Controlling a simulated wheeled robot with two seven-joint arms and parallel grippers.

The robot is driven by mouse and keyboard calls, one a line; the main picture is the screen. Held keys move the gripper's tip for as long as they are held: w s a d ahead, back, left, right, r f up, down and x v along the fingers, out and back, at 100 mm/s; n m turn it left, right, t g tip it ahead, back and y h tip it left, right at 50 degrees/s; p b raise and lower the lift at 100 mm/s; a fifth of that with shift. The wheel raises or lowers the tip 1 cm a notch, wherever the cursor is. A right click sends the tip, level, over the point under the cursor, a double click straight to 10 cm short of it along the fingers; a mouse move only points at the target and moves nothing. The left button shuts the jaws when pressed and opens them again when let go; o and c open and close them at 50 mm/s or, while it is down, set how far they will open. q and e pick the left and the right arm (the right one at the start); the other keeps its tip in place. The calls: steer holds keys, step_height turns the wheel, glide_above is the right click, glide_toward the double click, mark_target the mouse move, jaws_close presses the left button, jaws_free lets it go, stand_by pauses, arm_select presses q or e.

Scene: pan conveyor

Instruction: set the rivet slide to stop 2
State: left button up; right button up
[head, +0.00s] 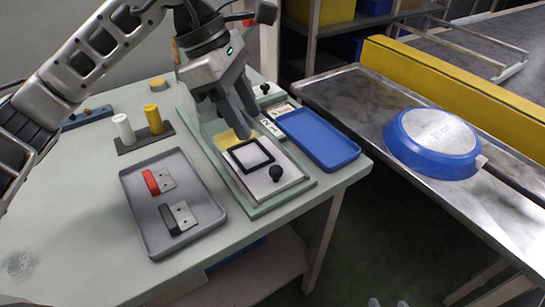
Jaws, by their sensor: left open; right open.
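A pale green fixture (222,160) stands on the table, with a white plate carrying a black square frame (250,155) and a black knob (277,173). A yellow patch (232,138) lies behind the frame. A small numbered strip (270,127) runs along its right side; its digits are too small to read surely. A second black knob (265,88) is at the far end. I cannot tell which part is the rivet slide or its stop. My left gripper (240,124) is open, pointing down above the fixture's far part and partly hiding it. My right gripper is not in view.
A grey tray (190,232) holds a red-handled and a black-handled piece. White and yellow cylinders stand behind it. A blue tray (318,138) lies right of the fixture. A blue pan (432,142) lies upside down on the metal conveyor. The table's front left is clear.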

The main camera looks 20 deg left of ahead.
mark_target(276, 169)
arm_select(q)
steer(key=x, duration=0.9)
steer(key=shift+d+f, duration=0.15)
steer(key=shift+f, duration=0.25)
steer(key=shift+w+d+f, duration=0.1)
steer(key=shift+d+f, duration=0.15)
steer(key=shift+f, duration=0.25)
arm_select(e)
steer(key=shift+w+r, duration=0.2)
steer(key=shift+w, duration=0.15)
